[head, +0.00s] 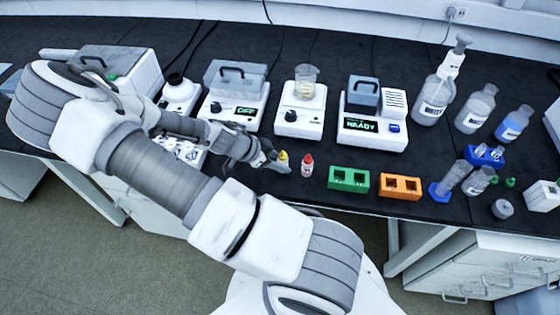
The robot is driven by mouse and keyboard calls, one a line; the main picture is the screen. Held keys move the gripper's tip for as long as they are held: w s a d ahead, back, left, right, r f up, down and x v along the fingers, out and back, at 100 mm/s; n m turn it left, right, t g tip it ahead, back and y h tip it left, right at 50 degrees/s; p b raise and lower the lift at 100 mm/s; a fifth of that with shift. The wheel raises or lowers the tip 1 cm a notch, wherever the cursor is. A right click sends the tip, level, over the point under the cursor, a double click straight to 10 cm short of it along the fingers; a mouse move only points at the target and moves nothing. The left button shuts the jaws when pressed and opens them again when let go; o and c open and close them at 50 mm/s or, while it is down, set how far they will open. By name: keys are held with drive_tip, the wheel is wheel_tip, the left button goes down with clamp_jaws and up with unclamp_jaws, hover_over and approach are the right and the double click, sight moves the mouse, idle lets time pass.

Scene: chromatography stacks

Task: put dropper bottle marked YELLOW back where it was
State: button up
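A small dropper bottle with a yellow cap (283,157) is upright at the front part of the black bench, just left of a similar red-capped dropper bottle (307,166). Its label is too small to read. My gripper (279,163) reaches in from the left, with its fingers at the yellow bottle. The fingers partly hide the bottle's body. I cannot tell whether they grip it, or whether its base rests on the bench.
A green two-slot block (348,179) and an orange one (400,186) stand to the right. Behind are a stirrer with a beaker (306,82) and a device reading READY (374,124). A white rack (184,150) is partly behind my arm. Several bottles stand at right.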

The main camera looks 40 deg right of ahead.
drive_tip(key=o, duration=0.3)
drive_tip(key=shift+r, duration=0.25)
drive_tip(key=a+r+n+t+y+p, duration=0.2)
drive_tip(key=a+r+n+y, duration=0.7)
drive_tip(key=a+r, duration=1)
drive_tip(key=s+r+n+t, duration=0.2)
drive_tip(key=s+r+n, duration=0.1)
drive_tip(key=r+n, duration=0.1)
drive_tip(key=s+r+n+t+h, duration=0.1)
drive_tip(key=s+r+n+t, duration=0.1)
drive_tip(key=r+n, duration=0.2)
drive_tip(key=s+r+n+t, duration=0.2)
drive_tip(key=s+r+n, duration=0.1)
drive_tip(key=r, duration=0.6)
drive_tip(key=shift+s+a+n, duration=0.3)
drive_tip(key=shift+n, duration=0.4)
